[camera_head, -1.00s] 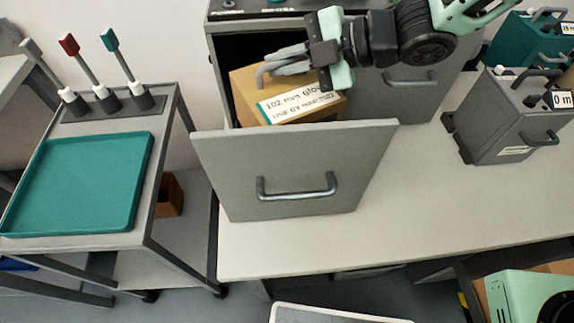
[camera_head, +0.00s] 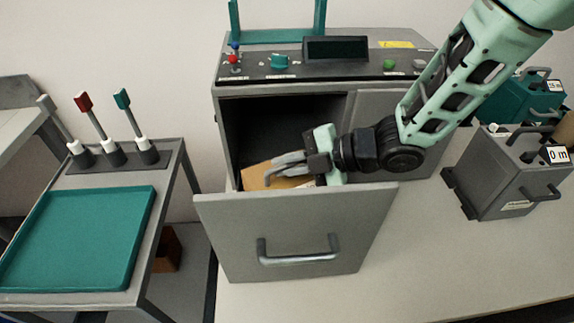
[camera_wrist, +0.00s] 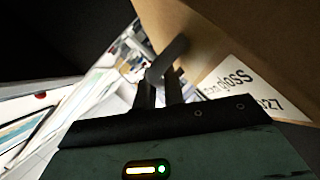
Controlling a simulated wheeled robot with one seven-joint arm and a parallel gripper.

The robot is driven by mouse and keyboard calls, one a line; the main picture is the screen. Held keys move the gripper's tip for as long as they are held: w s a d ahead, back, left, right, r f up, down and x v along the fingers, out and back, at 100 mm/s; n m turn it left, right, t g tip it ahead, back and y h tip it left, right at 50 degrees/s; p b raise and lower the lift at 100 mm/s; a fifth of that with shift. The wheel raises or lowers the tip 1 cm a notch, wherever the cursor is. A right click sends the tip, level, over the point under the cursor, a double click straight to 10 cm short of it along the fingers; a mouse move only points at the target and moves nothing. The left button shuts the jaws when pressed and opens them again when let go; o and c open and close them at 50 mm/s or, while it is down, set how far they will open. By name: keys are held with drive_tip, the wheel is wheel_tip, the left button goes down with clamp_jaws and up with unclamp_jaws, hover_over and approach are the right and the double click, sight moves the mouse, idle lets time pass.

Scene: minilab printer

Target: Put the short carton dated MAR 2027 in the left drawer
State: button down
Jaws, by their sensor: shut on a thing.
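The carton (camera_head: 262,176) is brown cardboard and sits low inside the open left drawer (camera_head: 296,228), behind its front panel. Most of it is hidden by the panel and my gripper. In the wrist view the carton (camera_wrist: 215,28) fills the upper right, with a white label (camera_wrist: 240,85) reading "gloss" and an end "27"; the rest of the date is cut off. My gripper (camera_head: 278,171) is shut on the carton at its upper part, just above the drawer front's top edge. I cannot tell whether the carton touches the drawer floor.
The grey printer cabinet (camera_head: 290,86) has a closed right drawer (camera_head: 376,112) beside the open one. A grey box (camera_head: 508,180) labelled "0 m" stands at right. A cart with a teal tray (camera_head: 76,246) and several upright handled tools stands at left.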

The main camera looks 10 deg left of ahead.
drive_tip(key=shift+f, duration=0.3)
drive_tip(key=c, duration=1.9)
unclamp_jaws()
drive_tip(key=shift+f, duration=0.15)
drive_tip(key=o, duration=0.4)
drive_tip(key=shift+r, duration=0.25)
drive_tip(key=b+v, duration=0.1)
drive_tip(key=v, duration=1.1)
drive_tip(key=shift+f, duration=0.1)
